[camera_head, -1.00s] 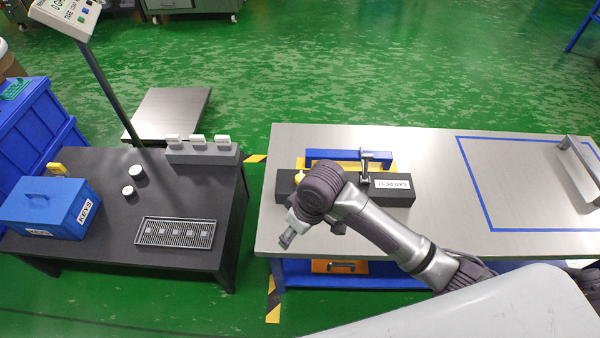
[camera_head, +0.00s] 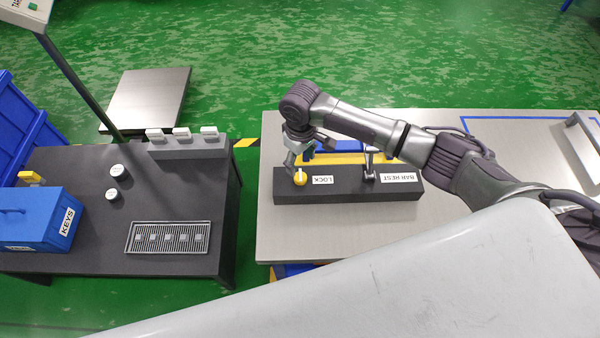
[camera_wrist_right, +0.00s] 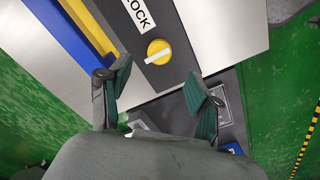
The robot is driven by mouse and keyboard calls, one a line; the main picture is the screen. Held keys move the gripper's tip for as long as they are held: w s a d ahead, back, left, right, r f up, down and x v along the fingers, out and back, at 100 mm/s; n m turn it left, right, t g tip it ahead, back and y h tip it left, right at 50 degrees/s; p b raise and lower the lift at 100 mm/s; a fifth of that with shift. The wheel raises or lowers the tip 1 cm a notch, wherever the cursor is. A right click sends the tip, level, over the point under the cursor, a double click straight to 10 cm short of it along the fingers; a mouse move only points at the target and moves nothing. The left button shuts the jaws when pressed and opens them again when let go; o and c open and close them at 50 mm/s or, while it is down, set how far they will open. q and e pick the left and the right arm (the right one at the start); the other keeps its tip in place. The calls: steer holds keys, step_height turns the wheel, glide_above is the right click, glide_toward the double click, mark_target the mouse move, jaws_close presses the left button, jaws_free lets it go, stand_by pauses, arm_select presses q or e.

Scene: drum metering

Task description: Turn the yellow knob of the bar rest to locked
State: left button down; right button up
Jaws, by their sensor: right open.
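The bar rest (camera_head: 345,194) is a long black block on the steel table, with a "LOCK" label and a "BAR REST" label on top. Its round yellow knob (camera_head: 300,177) sits near the left end beside the "LOCK" label (camera_head: 322,180). In the right wrist view the knob (camera_wrist_right: 158,53) shows a white line lying roughly across the block. My right gripper (camera_head: 293,165) is over the block's left end, close behind the knob. In the wrist view its open fingers (camera_wrist_right: 160,77) stand apart with the knob beyond them; contact is not visible. My left gripper is not in view.
A metal clamp (camera_head: 369,165) stands on the block, right of the "LOCK" label. Blue and yellow bars lie behind it. A dark table (camera_head: 95,240) on the left holds a blue "KEYS" box (camera_head: 38,215), a grate and two white-topped pieces. The steel table's front left is bare.

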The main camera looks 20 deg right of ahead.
mark_target(300, 176)
step_height(300, 176, down, 6)
steer(key=shift+f+b, duration=0.2)
steer(key=shift+b, duration=0.15)
steer(key=shift+f, duration=0.35)
steer(key=shift+w+f, duration=0.1)
steer(key=shift+f, duration=0.2)
steer(key=shift+c, duration=0.4)
steer(key=c, duration=1.1)
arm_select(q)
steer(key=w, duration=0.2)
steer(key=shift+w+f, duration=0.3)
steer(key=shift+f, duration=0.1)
arm_select(e)
steer(key=shift+o, duration=0.2)
